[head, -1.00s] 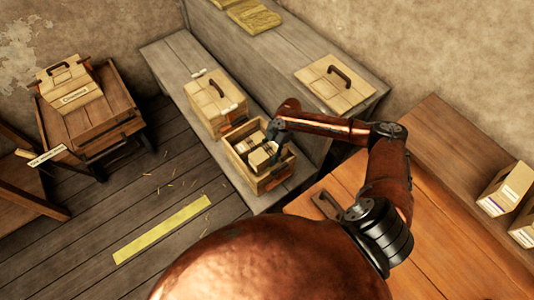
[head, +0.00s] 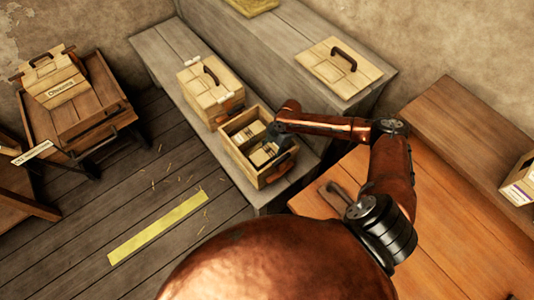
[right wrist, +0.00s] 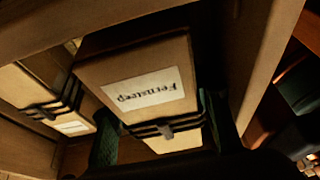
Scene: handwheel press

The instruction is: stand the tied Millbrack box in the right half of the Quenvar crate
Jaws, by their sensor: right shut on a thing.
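An open wooden crate (head: 236,160) stands on the grey bench in the head view; I cannot read a name on it. My right gripper (right wrist: 163,130) reaches into it, its fingers on both sides of a cord-tied tan box (right wrist: 135,70), shut on it. This box's label reads upside down, apparently "Fernsteep", not Millbrack. It shows in the crate's nearer half in the head view (head: 264,154). A second tied box (head: 244,134) is in the other half; it also shows at left in the wrist view (right wrist: 42,85), its label unreadable. My left gripper is out of view.
A lidded crate (head: 208,88) stands just behind the open one. A lid with a handle (head: 343,68) lies on the higher ledge. Another labelled, handled crate (head: 62,82) sits on a wooden stand at left. A labelled box (head: 520,180) is at the right edge.

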